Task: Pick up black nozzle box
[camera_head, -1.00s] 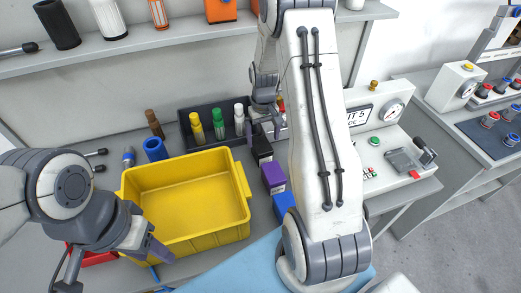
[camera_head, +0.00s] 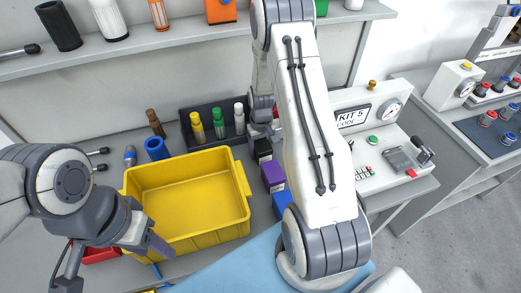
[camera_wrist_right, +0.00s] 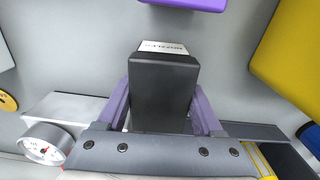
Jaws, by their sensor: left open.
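The black nozzle box (camera_head: 263,147) is on the bench, right of the yellow bin and behind a purple box. In the right wrist view the black box (camera_wrist_right: 163,92) stands between the two purple fingers of my right gripper (camera_wrist_right: 162,100), with its pale label at the far end. The fingers are close along both its sides; I cannot tell whether they press on it. In the head view my right arm hides most of that gripper. My left gripper (camera_head: 155,245) is open and empty at the front left corner of the yellow bin.
The empty yellow bin (camera_head: 186,245) fills the bench middle. A purple box (camera_head: 273,176) and a blue box (camera_head: 282,204) stand to its right. A dark tray (camera_head: 188,137) with several bottles is behind. The kit tester (camera_head: 375,135) is at the right.

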